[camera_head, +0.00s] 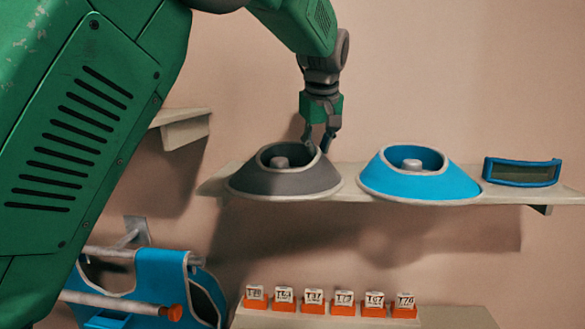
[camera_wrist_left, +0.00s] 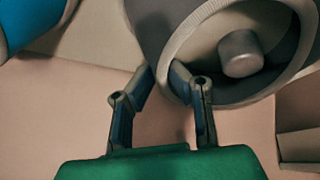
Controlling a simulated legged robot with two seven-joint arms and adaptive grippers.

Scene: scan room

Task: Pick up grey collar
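The grey collar (camera_head: 290,181) is a dark, cone-shaped ring with a lighter rim, sitting at the left end of the wall shelf around a short grey peg (camera_head: 279,161). My left gripper (camera_head: 319,147) comes down from above at the collar's back right rim. In the left wrist view the collar (camera_wrist_left: 165,28) fills the upper right, and the fingers of my left gripper (camera_wrist_left: 163,75) straddle its wall, one inside and one outside. The fingertips converge and look closed on the wall. The lower parts of the tips are partly hidden. My right gripper is not in view.
A blue collar (camera_head: 420,184) stands close to the right on the same shelf (camera_head: 345,191), around its own peg. A blue-framed visor (camera_head: 522,172) lies farther right. Below are several orange-based labelled blocks (camera_head: 313,302) and a blue sling-like holder (camera_head: 163,280).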

